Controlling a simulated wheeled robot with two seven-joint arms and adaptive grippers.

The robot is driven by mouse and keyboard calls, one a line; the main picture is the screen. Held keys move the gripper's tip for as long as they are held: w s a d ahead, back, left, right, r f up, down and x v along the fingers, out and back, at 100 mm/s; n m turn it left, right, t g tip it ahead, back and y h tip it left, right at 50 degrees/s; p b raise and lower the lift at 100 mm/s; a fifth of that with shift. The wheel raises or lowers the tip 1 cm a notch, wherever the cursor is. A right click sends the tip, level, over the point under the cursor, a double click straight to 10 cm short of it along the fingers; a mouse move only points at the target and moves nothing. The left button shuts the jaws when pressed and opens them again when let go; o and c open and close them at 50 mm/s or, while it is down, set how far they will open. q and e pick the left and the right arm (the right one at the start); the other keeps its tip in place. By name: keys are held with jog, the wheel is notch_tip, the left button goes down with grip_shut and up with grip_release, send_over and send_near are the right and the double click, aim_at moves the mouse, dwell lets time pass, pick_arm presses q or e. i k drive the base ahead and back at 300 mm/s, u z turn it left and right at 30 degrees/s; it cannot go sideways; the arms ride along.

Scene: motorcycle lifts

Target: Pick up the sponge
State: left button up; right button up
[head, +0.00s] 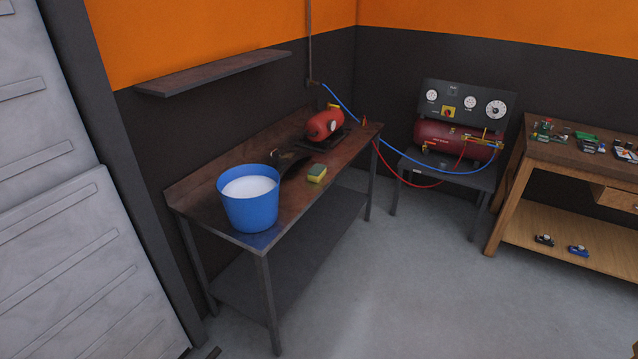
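The sponge (317,173) is a small yellow block with a green top. It lies on the brown worktop of a metal workbench (213,223), near the front edge, to the right of a blue bucket. Nothing covers it in the head view. Neither of my grippers is recognisable in this view.
The blue bucket (250,208), with white contents, stands at the bench's near end. A red machine (325,124) sits at its far end. Hoses run to a red compressor (455,140). A wooden table (585,152) stands right. The floor (400,290) before the bench is clear.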

aim_at(316, 173)
jog(key=z, duration=1.3)
jog(key=i, duration=1.95)
jog(key=u, duration=0.55)
